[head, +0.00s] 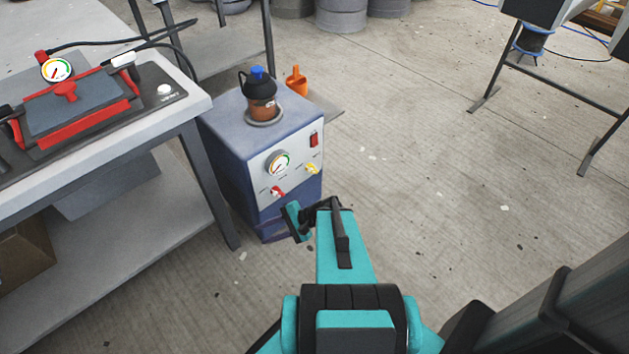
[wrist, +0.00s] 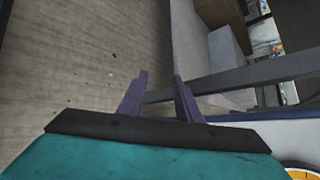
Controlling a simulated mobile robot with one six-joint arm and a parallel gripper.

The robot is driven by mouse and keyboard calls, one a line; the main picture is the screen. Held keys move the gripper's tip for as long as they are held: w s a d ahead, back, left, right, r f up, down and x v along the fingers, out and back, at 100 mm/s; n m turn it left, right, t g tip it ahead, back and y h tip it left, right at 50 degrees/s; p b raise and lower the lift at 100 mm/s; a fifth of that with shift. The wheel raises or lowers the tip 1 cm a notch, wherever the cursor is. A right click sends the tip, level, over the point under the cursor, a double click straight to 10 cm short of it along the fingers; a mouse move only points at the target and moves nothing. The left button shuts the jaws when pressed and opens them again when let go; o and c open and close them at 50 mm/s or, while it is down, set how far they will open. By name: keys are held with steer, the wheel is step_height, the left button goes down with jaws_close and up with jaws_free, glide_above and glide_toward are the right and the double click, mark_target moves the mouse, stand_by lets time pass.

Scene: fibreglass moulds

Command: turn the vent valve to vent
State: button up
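A blue cabinet (head: 228,165) with a pale front panel stands on the floor in the head view. The panel carries a red valve handle (head: 278,192) at lower left and a yellow valve handle (head: 312,168) at right. Their labels are too small to read, so I cannot tell which is the vent valve. My gripper (head: 297,222) is in front of the cabinet's lower front, below the red handle and apart from it. In the wrist view my gripper (wrist: 160,84) has its two purple-grey fingers apart with nothing between them. Neither handle shows in the wrist view.
The panel also holds a gauge (head: 278,163) and a red switch (head: 314,139). A dark jar with a blue cap (head: 261,92) stands on the cabinet. A workbench (head: 190,112) with a red-framed mould (head: 80,118) is at left.

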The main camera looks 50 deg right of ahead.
steer(key=d+f+m+t+h+b, duration=0.2)
steer(key=d+m+t+h+b, duration=0.35)
steer(key=d, duration=1.15)
steer(key=m+t+h+b, duration=0.4)
steer(key=m+b, duration=0.1)
steer(key=b, duration=0.3)
glide_toward(315, 172)
steer(key=s, duration=0.3)
steer(key=shift+s+a+f, duration=0.1)
steer(key=shift+s, duration=0.1)
steer(key=shift+w, duration=0.15)
steer(key=shift+w+d+b, duration=0.15)
steer(key=shift+w+b, duration=0.45)
steer(key=shift+w, duration=1.65)
steer(key=shift+w+d+b, duration=0.15)
steer(key=shift+w+b, duration=0.5)
steer(key=shift+w, duration=1.6)
steer(key=shift+w+d+b, duration=0.15)
steer(key=shift+w+b, duration=0.45)
steer(key=shift+w, duration=1.65)
